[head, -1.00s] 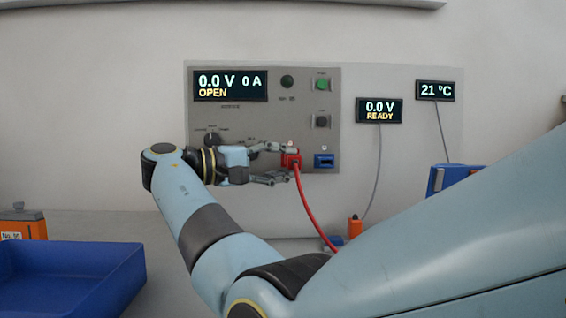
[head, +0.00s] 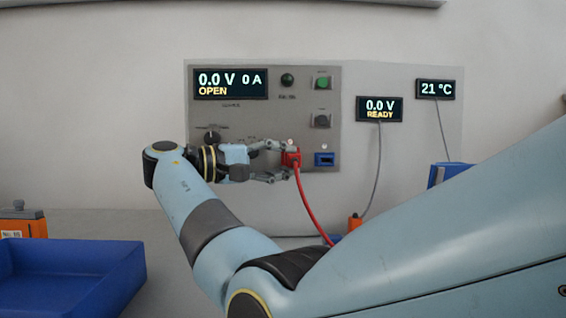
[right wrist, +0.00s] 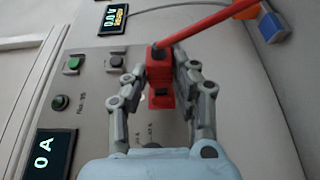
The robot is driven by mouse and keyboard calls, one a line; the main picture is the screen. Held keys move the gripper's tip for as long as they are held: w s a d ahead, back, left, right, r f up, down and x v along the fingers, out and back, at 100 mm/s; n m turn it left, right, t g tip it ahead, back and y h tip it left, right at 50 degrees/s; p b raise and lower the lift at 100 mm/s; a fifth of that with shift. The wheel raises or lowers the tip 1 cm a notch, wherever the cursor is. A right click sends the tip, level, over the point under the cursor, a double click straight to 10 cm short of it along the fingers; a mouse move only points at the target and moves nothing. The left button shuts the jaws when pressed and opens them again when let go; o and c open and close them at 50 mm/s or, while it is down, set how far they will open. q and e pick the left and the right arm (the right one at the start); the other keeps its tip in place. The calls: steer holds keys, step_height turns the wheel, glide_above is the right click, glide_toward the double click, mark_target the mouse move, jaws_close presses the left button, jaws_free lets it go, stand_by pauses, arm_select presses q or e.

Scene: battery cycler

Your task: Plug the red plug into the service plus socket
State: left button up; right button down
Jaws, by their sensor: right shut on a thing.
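My right gripper (head: 284,159) is shut on the red plug (head: 291,158) in front of the grey panel (head: 230,120). The right wrist view shows the red plug (right wrist: 159,62) between the fingertips of the right gripper (right wrist: 160,72), with its red cable leading up and right. A red part with a dark opening (right wrist: 161,96) shows just below the plug; I cannot tell whether it is the service plus socket or part of the plug. Whether the plug is seated is hidden. The blue socket (head: 325,159) is uncovered to the right. My left gripper is out of view.
The panel display (head: 230,84) reads 0.0 V, 0 A, OPEN. A second display (head: 379,109) reads 0.0 V, READY. A green button (head: 322,83) and a dark one (head: 322,121) are above the sockets. A blue tray (head: 125,275) lies front left. An orange object (head: 355,222) stands behind my arm.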

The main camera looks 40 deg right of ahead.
steer(key=shift+w+d+b, duration=0.25)
steer(key=shift+w+b, duration=0.05)
steer(key=shift+w, duration=0.1)
stand_by(0.4)
stand_by(0.7)
steer(key=shift+w+d+b, duration=0.3)
steer(key=shift+w+b, duration=0.05)
steer(key=shift+w, duration=0.15)
stand_by(0.3)
steer(key=shift+w+d+r, duration=0.1)
steer(key=shift+w, duration=0.15)
stand_by(0.4)
steer(key=c, duration=1.2)
jaws_free()
steer(key=shift+o, duration=1)
steer(key=shift+w+d, duration=0.1)
